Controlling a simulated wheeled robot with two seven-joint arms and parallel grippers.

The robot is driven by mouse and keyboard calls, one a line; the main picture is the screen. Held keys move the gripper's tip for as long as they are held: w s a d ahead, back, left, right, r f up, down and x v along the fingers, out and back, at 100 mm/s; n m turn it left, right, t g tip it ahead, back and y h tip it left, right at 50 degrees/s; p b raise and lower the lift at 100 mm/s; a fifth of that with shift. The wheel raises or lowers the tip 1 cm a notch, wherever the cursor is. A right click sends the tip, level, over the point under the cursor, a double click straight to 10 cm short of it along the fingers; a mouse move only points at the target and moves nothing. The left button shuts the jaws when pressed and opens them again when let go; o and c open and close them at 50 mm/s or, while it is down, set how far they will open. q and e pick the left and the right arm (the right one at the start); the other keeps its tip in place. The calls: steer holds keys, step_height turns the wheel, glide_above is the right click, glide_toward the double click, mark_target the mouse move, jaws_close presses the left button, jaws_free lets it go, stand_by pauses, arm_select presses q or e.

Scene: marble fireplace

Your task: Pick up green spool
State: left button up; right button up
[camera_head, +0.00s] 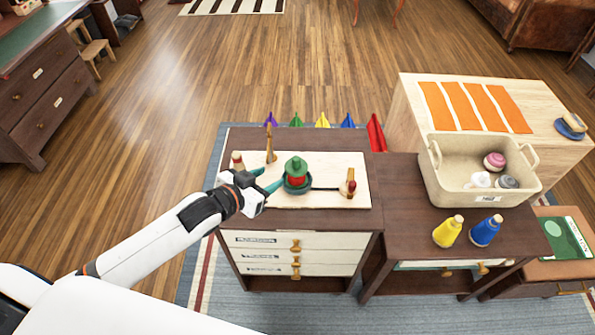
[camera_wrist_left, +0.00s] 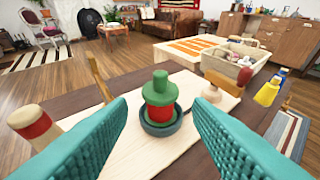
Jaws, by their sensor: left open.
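The green spool (camera_head: 296,163) has a knob-like top and a wide rim. It sits upright over a red part (camera_head: 297,180) inside a dark green round dish (camera_head: 289,190) on a pale board. In the left wrist view the green spool (camera_wrist_left: 160,90) stands straight ahead, beyond and between the fingertips. My left gripper (camera_head: 269,179) is open, its teal fingers just left of the dish. In the left wrist view the gripper (camera_wrist_left: 160,112) has empty space between its fingers. Whether a finger touches the dish cannot be told. My right gripper is in no view.
The pale board (camera_head: 335,165) also holds a wooden post (camera_head: 270,145), a red-banded peg (camera_head: 237,160) and a red-and-wood piece (camera_head: 350,185). To the right stand a beige bin (camera_head: 455,182), a yellow bottle (camera_head: 448,232) and a blue bottle (camera_head: 485,231).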

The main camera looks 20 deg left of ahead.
mark_target(294, 161)
arm_select(q)
steer(key=x, duration=0.4)
steer(key=r+x, duration=0.1)
steer(key=x, duration=0.1)
steer(key=shift+w+d+f, duration=0.15)
steer(key=shift+w+f, duration=0.05)
steer(key=shift+w, duration=0.35)
steer(key=shift+r+p+x, duration=0.2)
steer(key=shift+p+x, duration=0.35)
steer(key=shift+x, duration=2.15)
steer(key=shift+d, duration=0.1)
jaws_close()
